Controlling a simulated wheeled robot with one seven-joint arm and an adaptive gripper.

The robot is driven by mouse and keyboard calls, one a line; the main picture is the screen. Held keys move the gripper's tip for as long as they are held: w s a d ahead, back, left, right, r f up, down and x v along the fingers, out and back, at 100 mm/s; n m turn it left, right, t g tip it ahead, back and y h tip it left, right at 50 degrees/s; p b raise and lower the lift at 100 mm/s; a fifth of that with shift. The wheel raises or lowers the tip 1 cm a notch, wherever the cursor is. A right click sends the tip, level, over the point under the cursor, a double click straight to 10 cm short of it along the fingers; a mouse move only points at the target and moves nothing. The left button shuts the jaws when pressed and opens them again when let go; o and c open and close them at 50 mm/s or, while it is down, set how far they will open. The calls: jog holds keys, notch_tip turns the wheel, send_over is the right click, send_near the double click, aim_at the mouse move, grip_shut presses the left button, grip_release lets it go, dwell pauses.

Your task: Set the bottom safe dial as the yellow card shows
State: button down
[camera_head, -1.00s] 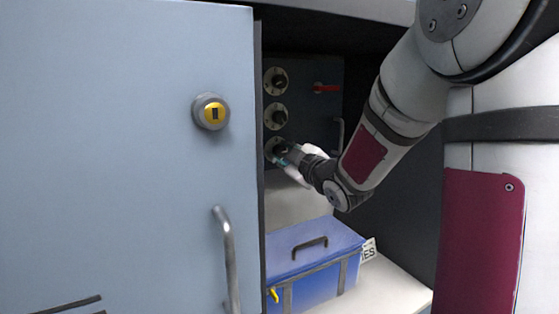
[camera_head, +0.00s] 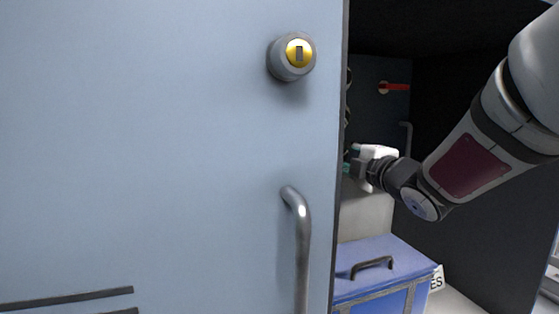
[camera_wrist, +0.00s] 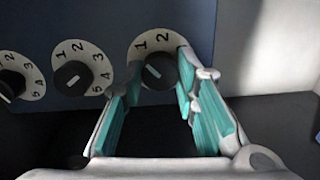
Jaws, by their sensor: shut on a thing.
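In the wrist view, the bottom safe dial (camera_wrist: 160,70) is a black knob on a white plate. Numbers 1 and 2 show; the fingers hide much of the rest. Its white mark tilts up-left, roughly toward the 1 side; the exact setting is hard to read. My gripper (camera_wrist: 159,72) has its teal-padded fingers on both sides of this knob, shut on it. In the head view my gripper (camera_head: 349,167) reaches into the safe, its tips partly behind the door edge. The yellow card is not in view.
Two more dials, the middle (camera_wrist: 72,78) and the far one (camera_wrist: 10,82), sit left in the wrist view. The open blue-grey door (camera_head: 180,150) with lock (camera_head: 293,56) and handle (camera_head: 299,240) stands left.

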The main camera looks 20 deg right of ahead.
dwell(0.4)
jog(key=c, duration=1.2)
grip_release()
jog(key=shift+c, duration=0.2)
jog(key=s, duration=1.2)
jog(key=shift+a, duration=0.1)
